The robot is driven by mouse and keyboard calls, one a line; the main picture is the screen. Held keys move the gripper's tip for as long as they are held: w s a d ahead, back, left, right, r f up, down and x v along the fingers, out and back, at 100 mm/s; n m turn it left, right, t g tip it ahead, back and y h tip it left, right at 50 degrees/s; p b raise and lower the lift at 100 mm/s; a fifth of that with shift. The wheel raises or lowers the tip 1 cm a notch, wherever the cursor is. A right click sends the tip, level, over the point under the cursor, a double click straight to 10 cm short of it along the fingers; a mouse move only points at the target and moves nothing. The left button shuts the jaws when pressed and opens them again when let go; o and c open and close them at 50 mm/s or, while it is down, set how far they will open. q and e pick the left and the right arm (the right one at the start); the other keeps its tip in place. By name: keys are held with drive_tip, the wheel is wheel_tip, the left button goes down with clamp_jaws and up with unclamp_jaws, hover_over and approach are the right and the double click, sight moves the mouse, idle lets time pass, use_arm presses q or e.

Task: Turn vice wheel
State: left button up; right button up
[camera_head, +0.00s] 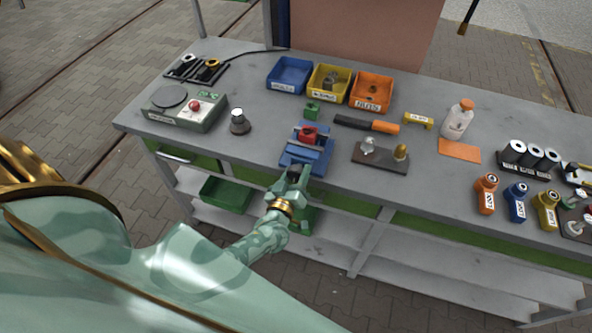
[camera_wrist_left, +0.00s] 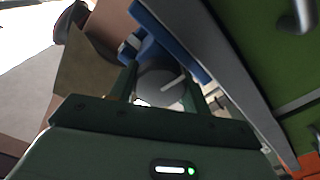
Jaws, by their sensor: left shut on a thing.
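The blue vice (camera_head: 309,156) is fixed at the front edge of the workbench, with a red part (camera_head: 307,134) between its jaws. My left gripper (camera_head: 293,178) reaches up from the front to the vice's near end, and its fingers hide most of the wheel in the head view. In the left wrist view, the round grey vice wheel (camera_wrist_left: 158,86) with a white mark sits between the two fingers of my left gripper (camera_wrist_left: 160,92), which is shut on it. Part of the blue vice (camera_wrist_left: 160,38) shows behind the wheel. My right gripper is out of view.
The grey workbench (camera_head: 240,75) holds blue (camera_head: 289,75), yellow (camera_head: 329,83) and orange bins (camera_head: 371,92) behind the vice. A green block (camera_head: 312,110) stands close behind it. An orange-handled tool (camera_head: 384,127) and a dark holder (camera_head: 379,158) lie to the right.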

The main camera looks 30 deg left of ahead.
use_arm(q)
drive_tip(key=shift+s+f, duration=0.1)
drive_tip(key=shift+f, duration=0.05)
idle(0.4)
drive_tip(key=o, duration=1)
drive_tip(key=v, duration=1.6)
drive_tip(key=shift+s+d+p, duration=0.15)
drive_tip(key=shift+d+p, duration=0.05)
drive_tip(key=shift+p, duration=0.2)
